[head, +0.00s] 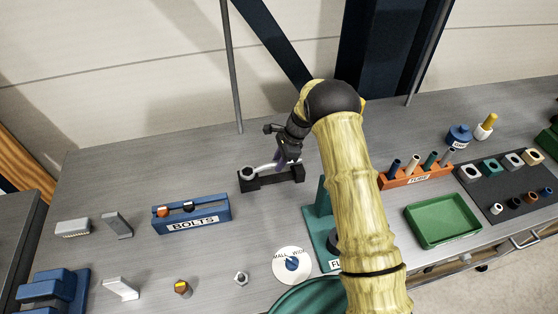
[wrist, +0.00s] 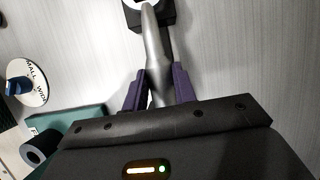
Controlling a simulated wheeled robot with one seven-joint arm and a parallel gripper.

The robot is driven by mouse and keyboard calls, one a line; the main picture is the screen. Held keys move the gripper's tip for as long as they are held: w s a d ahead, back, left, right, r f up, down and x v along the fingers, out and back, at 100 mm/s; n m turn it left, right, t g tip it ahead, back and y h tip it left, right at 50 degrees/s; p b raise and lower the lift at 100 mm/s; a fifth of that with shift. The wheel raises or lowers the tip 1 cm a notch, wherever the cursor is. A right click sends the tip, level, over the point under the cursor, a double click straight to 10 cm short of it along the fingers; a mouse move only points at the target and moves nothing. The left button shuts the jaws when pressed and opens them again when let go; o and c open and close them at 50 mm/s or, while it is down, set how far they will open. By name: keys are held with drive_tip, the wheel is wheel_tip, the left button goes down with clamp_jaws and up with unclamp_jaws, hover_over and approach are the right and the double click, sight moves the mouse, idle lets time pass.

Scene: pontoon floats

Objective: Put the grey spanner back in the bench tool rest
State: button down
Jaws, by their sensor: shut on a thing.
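The grey spanner (wrist: 153,44) is between the purple fingers of my gripper (wrist: 158,88) in the wrist view. In the head view the spanner (head: 264,166) lies along the black tool rest (head: 270,181), its ring end at the rest's left end. My gripper (head: 284,160) is shut on the spanner near the rest's right end. The wrist view shows the ring end over a black block of the rest (wrist: 168,17). I cannot tell whether the spanner is fully seated. The spanner's near end is hidden by the gripper.
A blue BOLTS box (head: 191,215) stands left of the rest. A round white dial (head: 292,265) and a teal-green stand (head: 322,225) are in front. An orange tube rack (head: 416,170) and green tray (head: 443,219) are right. The bench behind the rest is mostly clear.

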drive_tip(key=shift+f+b, duration=0.35)
drive_tip(key=shift+f, duration=0.35)
drive_tip(key=c, duration=1)
unclamp_jaws()
drive_tip(key=shift+c, duration=0.2)
drive_tip(key=shift+r+p, duration=2.2)
drive_tip(key=shift+r, duration=2.3)
drive_tip(key=shift+d, duration=0.1)
drive_tip(key=shift+f, duration=0.1)
